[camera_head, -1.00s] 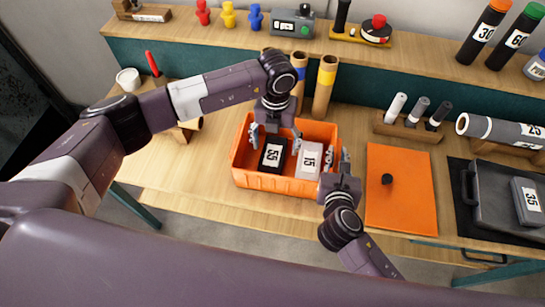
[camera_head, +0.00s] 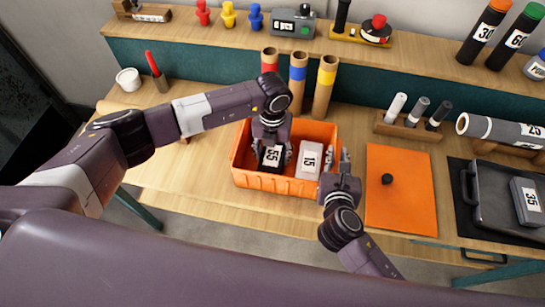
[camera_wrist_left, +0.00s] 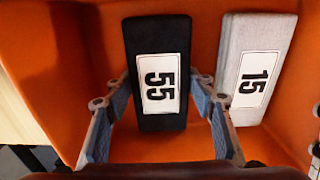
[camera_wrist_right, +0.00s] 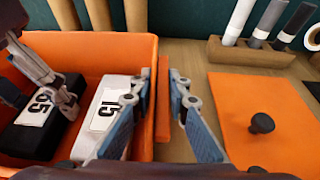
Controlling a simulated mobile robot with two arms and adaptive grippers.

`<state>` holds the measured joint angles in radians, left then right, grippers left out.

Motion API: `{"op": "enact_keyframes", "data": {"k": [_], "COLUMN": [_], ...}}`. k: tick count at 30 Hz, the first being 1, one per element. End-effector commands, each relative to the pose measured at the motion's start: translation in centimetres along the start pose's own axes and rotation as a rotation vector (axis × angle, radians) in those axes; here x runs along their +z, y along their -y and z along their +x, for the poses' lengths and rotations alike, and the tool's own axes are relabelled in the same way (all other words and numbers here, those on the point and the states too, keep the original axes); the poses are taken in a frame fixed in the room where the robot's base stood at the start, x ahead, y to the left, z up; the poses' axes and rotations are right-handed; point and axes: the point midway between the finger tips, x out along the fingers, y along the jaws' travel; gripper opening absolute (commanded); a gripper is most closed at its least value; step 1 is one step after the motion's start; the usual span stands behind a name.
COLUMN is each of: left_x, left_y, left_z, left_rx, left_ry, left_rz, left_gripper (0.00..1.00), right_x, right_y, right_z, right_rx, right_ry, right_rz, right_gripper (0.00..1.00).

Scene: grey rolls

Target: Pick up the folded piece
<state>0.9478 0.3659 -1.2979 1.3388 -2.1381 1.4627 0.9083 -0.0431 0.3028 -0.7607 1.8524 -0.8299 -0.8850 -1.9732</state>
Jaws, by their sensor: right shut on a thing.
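The orange box (camera_head: 262,182) holds a black block-like piece labelled 55 (camera_head: 271,157) and a pale one labelled 15 (camera_head: 309,160), side by side. I cannot tell which is the folded piece. My left gripper (camera_head: 273,152) is inside the box, open. In the left wrist view its fingers stand either side of the black piece (camera_wrist_left: 157,65), with gaps between. The pale piece (camera_wrist_left: 254,65) lies right of them. My right gripper (camera_head: 336,160) is shut on the box's right wall (camera_wrist_right: 163,100), one finger inside and one outside.
An orange lid (camera_head: 400,205) with a black knob lies right of the box. A dark tray (camera_head: 490,200) is further right. Upright brown tubes (camera_head: 325,85) stand behind the box, near my left arm.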

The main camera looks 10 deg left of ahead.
Motion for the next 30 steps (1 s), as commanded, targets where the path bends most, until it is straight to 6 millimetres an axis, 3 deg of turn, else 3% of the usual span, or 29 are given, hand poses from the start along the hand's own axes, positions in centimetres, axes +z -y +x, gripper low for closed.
{"op": "enact_keyframes", "data": {"k": [5, 12, 16, 20, 30], "left_x": [0.0, 0.1, 0.2, 0.2, 0.2], "left_y": [0.0, 0.0, 0.0, 0.0, 0.0], "left_z": [0.0, -0.2, -1.2, -3.8, -13.0], "left_rx": [0.0, 0.0, -0.001, -0.001, -0.002], "left_ry": [0.0, 0.001, 0.003, 0.006, 0.006], "left_rz": [0.0, 0.0, -0.001, 0.001, 0.001], "left_gripper": [0.23, 0.22, 0.22, 0.22, 0.22], "right_x": [-0.1, 0.0, 0.0, 0.0, -0.1], "right_y": [0.0, 0.0, 0.0, 0.0, 0.0], "right_z": [0.0, 0.0, 0.0, 0.0, 0.0], "right_rx": [0.0, 0.0, 0.0, 0.0, 0.0], "right_ry": [-0.001, -0.001, -0.001, -0.001, -0.001], "right_rz": [-0.001, -0.001, -0.001, -0.001, -0.001], "right_gripper": [0.0, 0.0, 0.0, 0.0, 0.0]}}
